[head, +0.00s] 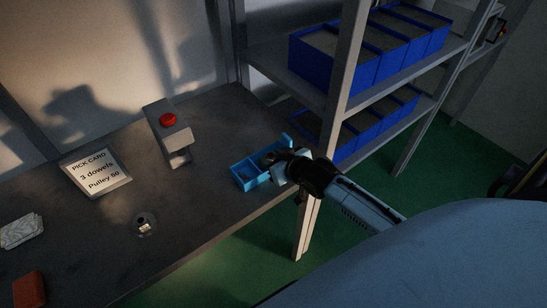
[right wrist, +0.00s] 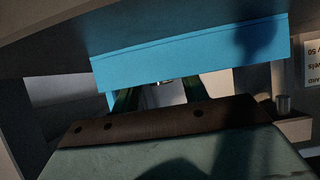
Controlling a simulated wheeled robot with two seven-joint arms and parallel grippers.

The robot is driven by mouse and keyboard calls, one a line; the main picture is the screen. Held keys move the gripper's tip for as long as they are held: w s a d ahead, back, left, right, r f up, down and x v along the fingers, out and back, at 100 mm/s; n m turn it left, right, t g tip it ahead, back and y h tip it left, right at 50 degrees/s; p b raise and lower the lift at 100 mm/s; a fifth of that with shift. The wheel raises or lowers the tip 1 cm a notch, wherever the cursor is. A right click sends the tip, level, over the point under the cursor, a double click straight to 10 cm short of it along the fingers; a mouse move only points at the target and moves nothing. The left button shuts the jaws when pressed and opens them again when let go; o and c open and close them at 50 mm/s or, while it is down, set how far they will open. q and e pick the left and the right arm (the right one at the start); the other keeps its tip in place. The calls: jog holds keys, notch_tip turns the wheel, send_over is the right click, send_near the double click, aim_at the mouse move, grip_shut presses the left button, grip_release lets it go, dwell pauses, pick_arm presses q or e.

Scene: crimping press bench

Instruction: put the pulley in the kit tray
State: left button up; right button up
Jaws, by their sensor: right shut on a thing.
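The blue kit tray (head: 251,184) stands at the bench's right edge, with its divided compartments partly covered by my right gripper. My right gripper (head: 277,161) is over the tray's right part, shut on a small dark thing that looks like the pulley (head: 269,157). The thing is mostly hidden by the jaws, and I cannot tell whether it touches the tray. In the right wrist view the tray's blue wall (right wrist: 190,52) crosses just beyond the fingers (right wrist: 157,95), with a small metallic glint between them. My left gripper is not in view.
A dark round part with a pale mark (head: 146,225) lies on the bench. A pick card (head: 96,171) reads "3 dowels, Pulley 50".

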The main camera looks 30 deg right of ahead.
jog(key=shift+f, duration=0.1)
jog(key=o, duration=0.8)
jog(key=shift+s+r, duration=0.2)
jog(key=p+v, duration=0.1)
jog(key=v, duration=1)
jog(key=shift+s, duration=0.25)
jog(key=shift+d+r, duration=0.1)
jog(key=shift+r, duration=0.05)
